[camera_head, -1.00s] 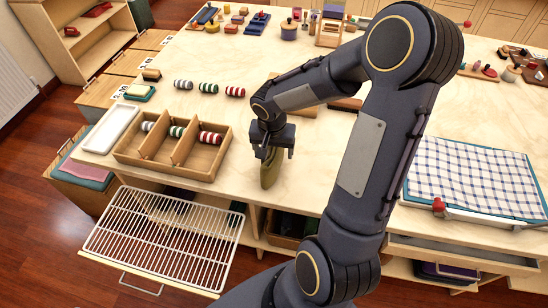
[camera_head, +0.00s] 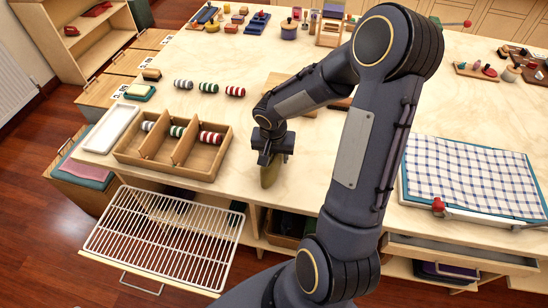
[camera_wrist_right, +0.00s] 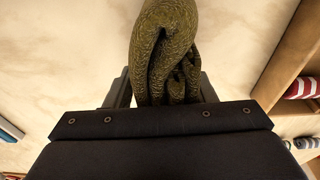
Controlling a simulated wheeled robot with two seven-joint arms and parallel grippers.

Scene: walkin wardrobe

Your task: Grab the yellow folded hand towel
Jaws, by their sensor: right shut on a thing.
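The yellow folded hand towel (camera_head: 269,175) looks olive-yellow and hangs bunched below my right gripper (camera_head: 268,160) in the head view, near the front edge of the table. My right gripper is shut on it. In the right wrist view the towel (camera_wrist_right: 163,40) is pinched into several folds between the dark fingers (camera_wrist_right: 165,92). I cannot tell whether its lower end touches the tabletop. My left gripper is not in view.
A wooden divided crate (camera_head: 210,172) with striped rolls stands left of the gripper. A wire rack (camera_head: 165,240) juts out in front of the table. A checked cloth (camera_head: 470,180) lies at the right.

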